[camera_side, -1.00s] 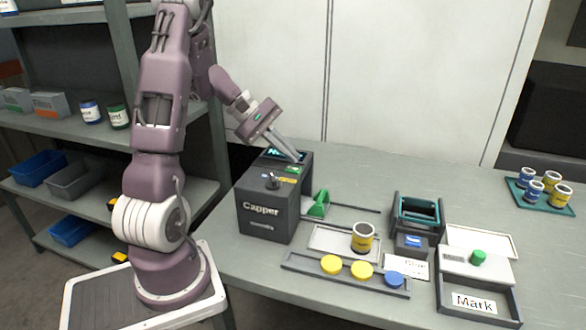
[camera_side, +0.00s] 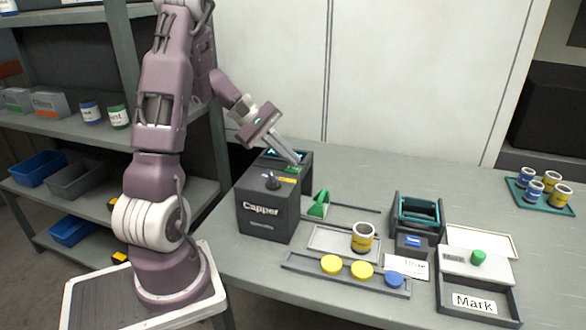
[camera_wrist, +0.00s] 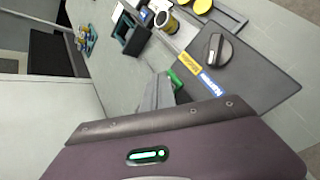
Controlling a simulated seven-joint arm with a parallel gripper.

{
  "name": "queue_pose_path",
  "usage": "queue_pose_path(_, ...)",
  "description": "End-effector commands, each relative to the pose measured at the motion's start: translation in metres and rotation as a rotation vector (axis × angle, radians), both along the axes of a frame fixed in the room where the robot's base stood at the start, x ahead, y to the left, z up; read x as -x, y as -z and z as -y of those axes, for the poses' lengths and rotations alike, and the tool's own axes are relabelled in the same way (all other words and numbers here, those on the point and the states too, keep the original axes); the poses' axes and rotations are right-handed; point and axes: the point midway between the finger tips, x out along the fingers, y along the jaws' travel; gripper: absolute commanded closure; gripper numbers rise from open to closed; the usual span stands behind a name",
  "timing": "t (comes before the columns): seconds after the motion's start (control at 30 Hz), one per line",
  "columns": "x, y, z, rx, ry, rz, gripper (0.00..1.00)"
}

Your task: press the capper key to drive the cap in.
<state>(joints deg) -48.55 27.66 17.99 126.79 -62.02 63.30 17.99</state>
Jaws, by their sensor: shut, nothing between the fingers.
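The dark grey capper (camera_side: 262,217) stands at the table's left, with a black knob (camera_side: 272,182), a yellow label and a small green patch, perhaps the key (camera_side: 293,169), on top. My gripper (camera_side: 298,160) is shut and empty, slanting down with its tips at the capper's top right edge, close to the green patch. I cannot tell whether they touch. In the wrist view the fingers (camera_wrist: 157,93) point beside a green part (camera_wrist: 174,79); the knob (camera_wrist: 217,49) shows there. A yellow-banded can (camera_side: 362,237) stands upright on the pale plate right of the capper, its top open-looking.
A green pusher (camera_side: 319,204) sits on a rail beside the capper. A front rack holds yellow caps (camera_side: 331,265) and a blue cap (camera_side: 394,279). A marking station (camera_side: 478,283) and a teal-topped device (camera_side: 417,213) stand right. A tray of several cans is far right.

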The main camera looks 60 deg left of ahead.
Motion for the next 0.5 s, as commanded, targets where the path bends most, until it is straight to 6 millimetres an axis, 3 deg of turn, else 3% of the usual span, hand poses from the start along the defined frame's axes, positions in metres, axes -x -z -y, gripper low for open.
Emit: queue_pose_path(0.5, -0.0001, 0.0051, -0.0001, 0.001, -0.001, 0.0, 1.0)
